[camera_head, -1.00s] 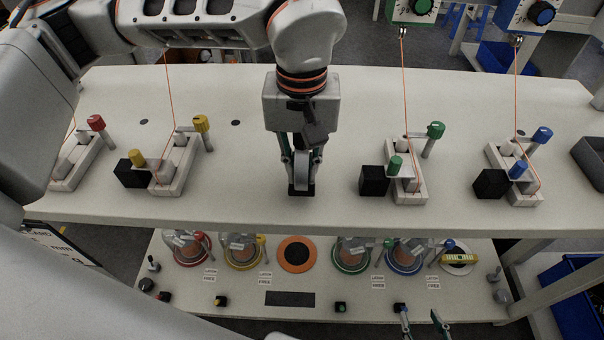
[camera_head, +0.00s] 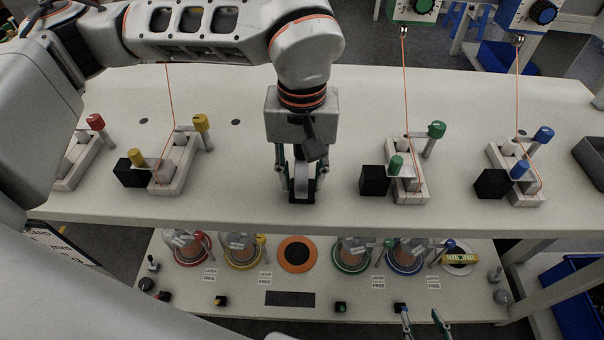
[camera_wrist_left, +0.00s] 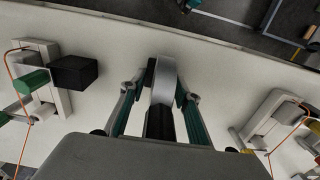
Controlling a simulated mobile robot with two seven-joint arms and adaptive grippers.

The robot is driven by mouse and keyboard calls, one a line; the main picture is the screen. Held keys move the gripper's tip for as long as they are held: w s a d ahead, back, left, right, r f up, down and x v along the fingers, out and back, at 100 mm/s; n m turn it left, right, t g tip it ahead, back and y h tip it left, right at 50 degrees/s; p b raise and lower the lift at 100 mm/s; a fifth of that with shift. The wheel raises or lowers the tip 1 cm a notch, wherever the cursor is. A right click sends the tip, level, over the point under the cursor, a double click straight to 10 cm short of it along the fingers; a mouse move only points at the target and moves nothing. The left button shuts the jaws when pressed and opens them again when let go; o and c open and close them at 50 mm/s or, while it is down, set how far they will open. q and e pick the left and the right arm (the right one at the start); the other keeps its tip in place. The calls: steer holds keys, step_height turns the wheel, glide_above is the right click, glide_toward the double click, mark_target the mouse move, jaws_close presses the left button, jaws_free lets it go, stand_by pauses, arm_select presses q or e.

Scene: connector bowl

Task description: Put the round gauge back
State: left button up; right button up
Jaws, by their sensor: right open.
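The round gauge (camera_head: 301,183) looks like a grey upright disc on a small black base (camera_head: 302,198), near the front edge of the upper white shelf. It also shows in the left wrist view (camera_wrist_left: 162,82). My left gripper (camera_head: 301,170) points down over it, with one finger on each side. The fingers are spread, with a narrow gap visible beside the disc in the head view. My right gripper (camera_head: 420,313) shows only its teal fingertips at the bottom edge; they are apart with nothing between them.
Latch fixtures stand on both sides of the gauge: yellow-knobbed (camera_head: 174,166) left, green-knobbed (camera_head: 408,180) and blue-knobbed (camera_head: 517,175) right. Thin orange cords rise from them. The lower shelf (camera_head: 200,292) holds several glass domes and an orange-black disc (camera_head: 297,254).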

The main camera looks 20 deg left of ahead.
arm_select(q)
step_height(320, 180, up, 12)
steer(key=shift+r+p, duration=0.1)
steer(key=shift+p, duration=0.2)
steer(key=shift+s, duration=0.1)
stand_by(0.5)
